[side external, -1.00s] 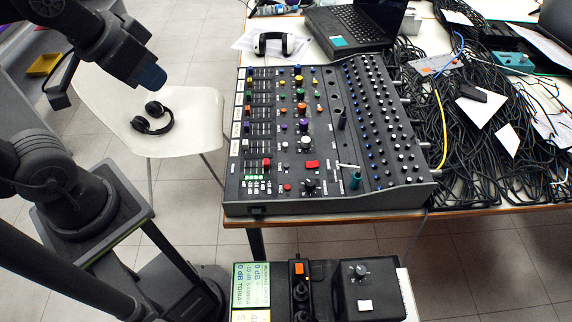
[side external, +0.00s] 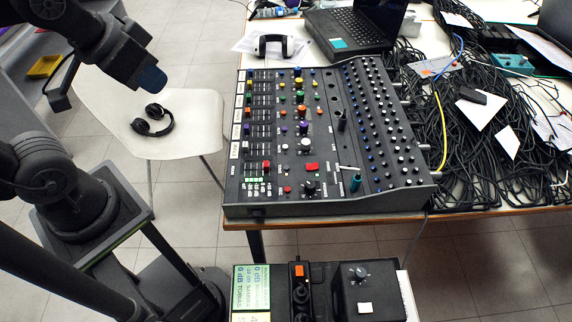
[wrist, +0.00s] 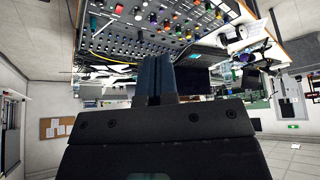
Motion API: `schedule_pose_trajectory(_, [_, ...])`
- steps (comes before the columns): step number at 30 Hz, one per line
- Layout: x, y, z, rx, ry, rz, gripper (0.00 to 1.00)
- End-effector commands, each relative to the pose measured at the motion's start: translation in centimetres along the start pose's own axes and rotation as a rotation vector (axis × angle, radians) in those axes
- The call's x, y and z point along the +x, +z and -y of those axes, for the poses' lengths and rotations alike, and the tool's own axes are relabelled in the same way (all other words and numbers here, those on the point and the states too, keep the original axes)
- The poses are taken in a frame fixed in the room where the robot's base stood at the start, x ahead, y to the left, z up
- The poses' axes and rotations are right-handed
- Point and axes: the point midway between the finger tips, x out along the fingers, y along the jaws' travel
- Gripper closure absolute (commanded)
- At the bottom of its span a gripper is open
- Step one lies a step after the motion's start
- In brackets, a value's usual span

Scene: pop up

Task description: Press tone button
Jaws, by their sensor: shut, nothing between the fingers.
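The mixing console (side external: 325,140) lies on the table with rows of coloured knobs, faders and a few square buttons. A red square button (side external: 312,166) sits near its front middle. I cannot tell which control is the tone button. My gripper (side external: 152,78) is at the upper left in the side view, above the white chair and well apart from the console. Its blue fingers are shut and empty. In the wrist view the shut fingers (wrist: 155,77) point up toward the console (wrist: 150,30), which appears upside down at the top.
A white chair (side external: 190,130) with black headphones (side external: 152,120) stands left of the table. A laptop (side external: 350,25) is behind the console, and a tangle of black cables (side external: 470,130) covers the right. A black box with a knob (side external: 365,285) and an orange button (side external: 299,270) are in front.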

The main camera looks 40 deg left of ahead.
Motion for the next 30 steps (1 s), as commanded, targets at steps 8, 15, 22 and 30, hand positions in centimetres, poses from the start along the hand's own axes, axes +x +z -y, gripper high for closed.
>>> schedule_pose_trajectory(8, [2.4,-3.1,-1.1,-0.126,0.012,0.092,1.0])
schedule_pose_trajectory(15, [8.4,-7.2,-3.6,-0.341,-0.009,0.229,1.0])
schedule_pose_trajectory(22, [16.2,-8.9,-6.7,-0.54,-0.072,0.351,1.0])
schedule_pose_trajectory(30, [24.6,-8.0,-9.8,-0.719,-0.164,0.446,1.0])
